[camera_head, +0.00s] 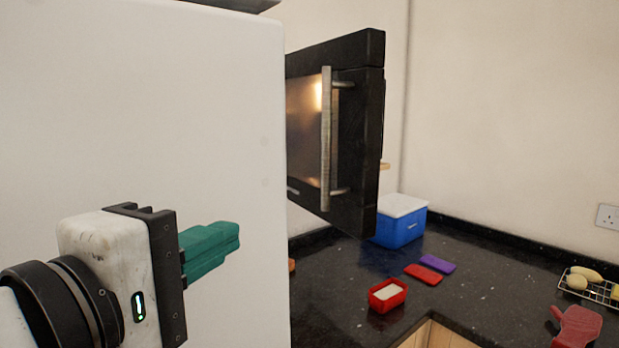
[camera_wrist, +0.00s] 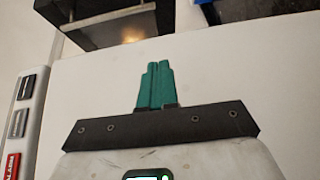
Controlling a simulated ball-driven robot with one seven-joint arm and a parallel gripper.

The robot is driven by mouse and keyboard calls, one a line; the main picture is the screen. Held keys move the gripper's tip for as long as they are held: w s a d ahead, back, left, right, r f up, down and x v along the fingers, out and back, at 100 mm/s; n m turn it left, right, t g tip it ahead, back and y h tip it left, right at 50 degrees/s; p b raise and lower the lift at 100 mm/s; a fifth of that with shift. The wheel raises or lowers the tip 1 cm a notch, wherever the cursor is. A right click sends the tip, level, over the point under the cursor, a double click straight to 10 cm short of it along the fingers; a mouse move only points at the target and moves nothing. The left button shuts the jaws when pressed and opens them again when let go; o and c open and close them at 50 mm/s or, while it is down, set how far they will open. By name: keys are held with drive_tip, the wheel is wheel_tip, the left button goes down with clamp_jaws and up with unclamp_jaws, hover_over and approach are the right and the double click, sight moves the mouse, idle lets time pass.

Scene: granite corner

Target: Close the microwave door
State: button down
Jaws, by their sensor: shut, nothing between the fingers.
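The microwave door (camera_head: 358,135) is a dark panel with a glossy window and an upright metal handle (camera_head: 326,140). It stands at an angle in the middle of the head view, right of a tall white panel. The white panel hides its left part, and I cannot tell how far open it is. In the wrist view the door (camera_wrist: 80,33) shows at the top with its handle (camera_wrist: 105,17). My gripper (camera_head: 236,237) has teal fingers, shut and empty, in front of the white panel and left of and below the door. Its fingers (camera_wrist: 157,65) point toward the door in the wrist view.
The tall white panel (camera_head: 150,100) fills the left of the head view. A blue box with a white lid (camera_head: 398,222) stands on the dark counter (camera_head: 480,275) behind the door. A red tub (camera_head: 387,296), red and purple flat items, and a wire rack lie farther forward and right.

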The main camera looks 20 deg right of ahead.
sight(270, 178)
wheel_tip(270, 178, up, 4)
drive_tip(key=s+h, duration=0.1)
drive_tip(key=s, duration=0.1)
drive_tip(key=p+x, duration=0.1)
drive_tip(key=x, duration=0.4)
drive_tip(key=p+x, duration=0.2)
drive_tip(key=x, duration=0.2)
drive_tip(key=shift+w, duration=0.5)
drive_tip(key=shift+s+d+f+p, duration=0.1)
drive_tip(key=shift+d+p, duration=0.15)
drive_tip(key=shift+d, duration=0.7)
drive_tip(key=shift+s+d+f+p, duration=0.1)
drive_tip(key=shift+d+p, duration=0.15)
drive_tip(key=shift+d, duration=0.7)
drive_tip(key=shift+w+d, duration=0.1)
